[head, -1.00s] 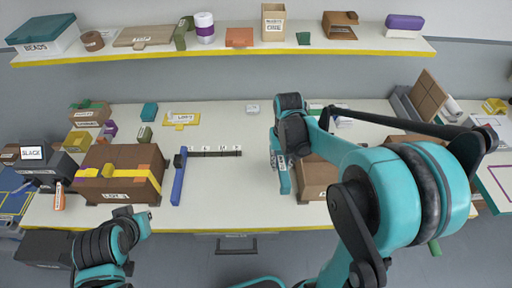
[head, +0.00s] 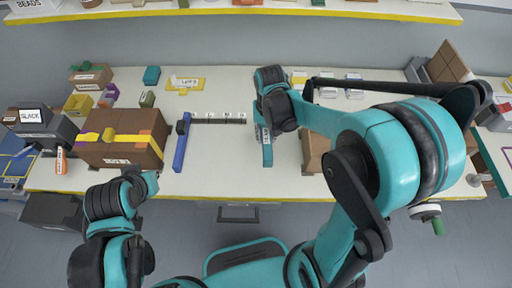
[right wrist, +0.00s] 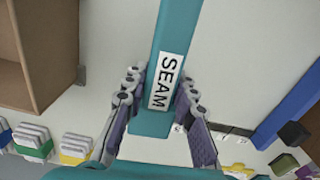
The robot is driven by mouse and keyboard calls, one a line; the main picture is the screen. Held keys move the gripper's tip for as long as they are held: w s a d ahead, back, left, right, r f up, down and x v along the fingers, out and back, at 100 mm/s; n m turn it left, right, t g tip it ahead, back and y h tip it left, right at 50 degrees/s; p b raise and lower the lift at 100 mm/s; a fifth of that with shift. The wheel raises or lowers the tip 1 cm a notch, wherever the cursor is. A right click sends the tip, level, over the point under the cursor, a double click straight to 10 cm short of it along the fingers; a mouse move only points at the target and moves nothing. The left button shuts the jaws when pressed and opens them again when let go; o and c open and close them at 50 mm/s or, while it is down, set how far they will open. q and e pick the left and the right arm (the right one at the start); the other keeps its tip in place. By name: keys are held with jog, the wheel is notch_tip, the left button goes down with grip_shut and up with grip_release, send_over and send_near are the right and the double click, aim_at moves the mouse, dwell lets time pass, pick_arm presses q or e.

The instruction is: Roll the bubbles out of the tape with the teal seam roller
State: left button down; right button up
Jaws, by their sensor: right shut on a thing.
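The teal seam roller (head: 267,153) is in my right gripper (head: 273,118), over the middle of the table in the head view. The right wrist view shows the fingers (right wrist: 158,85) on either side of the roller (right wrist: 175,30), beside its SEAM label. Its height above the table is hard to tell. Yellow tape (head: 143,140) runs across the brown box (head: 98,153) at left, with a small yellow bump (head: 108,134) on it. The right gripper is well to the right of this box. My left arm is at lower left; its fingers do not show.
A blue bar (head: 181,145) and a dark strip with white labels (head: 218,118) lie between the box and the roller. Another brown box (head: 315,150) stands right of the roller. A shelf (head: 230,12) runs above the back.

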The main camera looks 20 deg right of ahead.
jog(key=a+f, duration=0.2)
jog(key=a, duration=0.1)
jog(key=shift+w+a+b, duration=0.1)
jog(key=shift+a+b, duration=0.1)
jog(key=shift+b, duration=0.15)
jog(key=shift+f+b, duration=0.75)
jog(key=shift+f, duration=1.15)
grip_shut()
jog(key=o, duration=1)
grip_release()
jog(key=shift+o, duration=0.2)
jog(key=shift+f, duration=0.1)
